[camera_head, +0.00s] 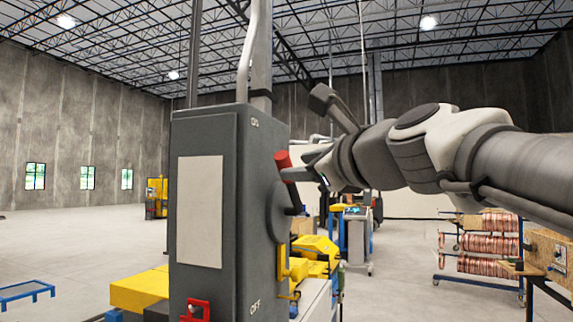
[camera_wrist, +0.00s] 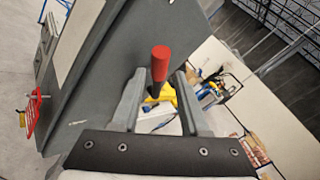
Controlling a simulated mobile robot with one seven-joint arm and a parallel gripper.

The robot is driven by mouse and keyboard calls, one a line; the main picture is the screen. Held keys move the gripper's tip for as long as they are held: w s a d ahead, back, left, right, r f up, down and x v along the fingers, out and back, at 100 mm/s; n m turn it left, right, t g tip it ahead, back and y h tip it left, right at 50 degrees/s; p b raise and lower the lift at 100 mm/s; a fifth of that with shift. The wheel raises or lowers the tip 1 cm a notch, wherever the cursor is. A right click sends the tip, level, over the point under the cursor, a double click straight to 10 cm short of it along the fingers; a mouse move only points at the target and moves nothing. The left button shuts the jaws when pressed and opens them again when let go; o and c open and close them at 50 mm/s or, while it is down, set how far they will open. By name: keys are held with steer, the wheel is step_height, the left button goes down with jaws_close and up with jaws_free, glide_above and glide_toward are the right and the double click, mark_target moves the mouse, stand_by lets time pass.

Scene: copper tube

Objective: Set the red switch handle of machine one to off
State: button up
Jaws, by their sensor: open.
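The grey switch box (camera_head: 225,215) of machine one stands upright, with "ON" printed near its top and "OFF" near its bottom. The red switch handle (camera_head: 283,160) is on its right side, pointing up toward the "ON" end. My gripper (camera_head: 298,172) is at the handle, coming from the right. In the wrist view, the red grip (camera_wrist: 160,64) shows between the two open fingers of my gripper (camera_wrist: 159,78), with gaps on both sides. The handle's lower part is partly hidden in the head view.
A red latch (camera_head: 196,310) sits low on the box front. A conduit (camera_head: 249,50) rises from the box top. Yellow machinery (camera_head: 318,250) stands behind it. A rack of copper coils (camera_head: 488,245) is at the right. Open floor lies to the left.

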steer(key=x, duration=0.6)
steer(key=shift+w+p, duration=0.15)
steer(key=shift+p, duration=0.2)
jaws_close()
stand_by(1.1)
